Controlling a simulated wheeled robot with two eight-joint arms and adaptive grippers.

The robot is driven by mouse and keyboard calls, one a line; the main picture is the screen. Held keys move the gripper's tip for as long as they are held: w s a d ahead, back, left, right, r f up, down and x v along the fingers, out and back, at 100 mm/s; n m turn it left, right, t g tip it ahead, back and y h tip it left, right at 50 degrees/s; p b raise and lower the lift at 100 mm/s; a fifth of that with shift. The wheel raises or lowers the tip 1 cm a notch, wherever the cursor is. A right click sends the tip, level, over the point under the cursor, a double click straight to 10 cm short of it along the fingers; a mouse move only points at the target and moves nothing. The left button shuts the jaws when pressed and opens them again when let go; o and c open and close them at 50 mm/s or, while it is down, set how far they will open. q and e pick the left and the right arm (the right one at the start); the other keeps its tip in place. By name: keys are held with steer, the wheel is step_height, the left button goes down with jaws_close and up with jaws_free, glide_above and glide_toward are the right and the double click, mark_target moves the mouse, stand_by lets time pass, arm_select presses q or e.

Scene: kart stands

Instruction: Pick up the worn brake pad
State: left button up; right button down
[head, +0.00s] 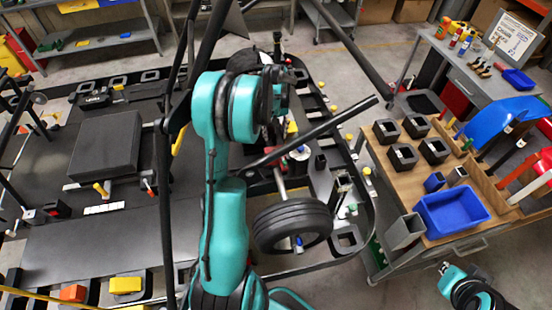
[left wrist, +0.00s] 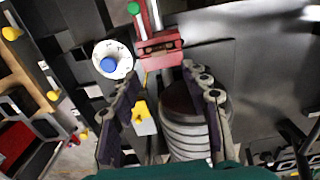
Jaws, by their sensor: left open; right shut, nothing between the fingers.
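In the left wrist view my left gripper (left wrist: 162,76) is open, its two dark fingers pointing at a red block (left wrist: 158,48) with a green knob (left wrist: 134,8). A grey ribbed cylinder (left wrist: 187,130) shows between the fingers, nearer the camera, and a yellow piece (left wrist: 143,118) beside it. Nothing is visibly held. I cannot make out the worn brake pad for certain. In the head view my teal left arm stands over the kart and its gripper is largely hidden. Part of my right arm shows at the lower right; its gripper is not clearly visible.
A black tyre (head: 292,226) is on the kart's near right corner. A black seat pad (head: 107,146) lies at the left. On the right a wooden-topped cart (head: 405,185) carries a blue bin (head: 452,211) and several black square holders. A grey bench (head: 470,75) stands behind it.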

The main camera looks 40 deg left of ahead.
arm_select(q)
steer(key=f, duration=0.7)
steer(key=shift+s+d, duration=0.25)
jaws_close()
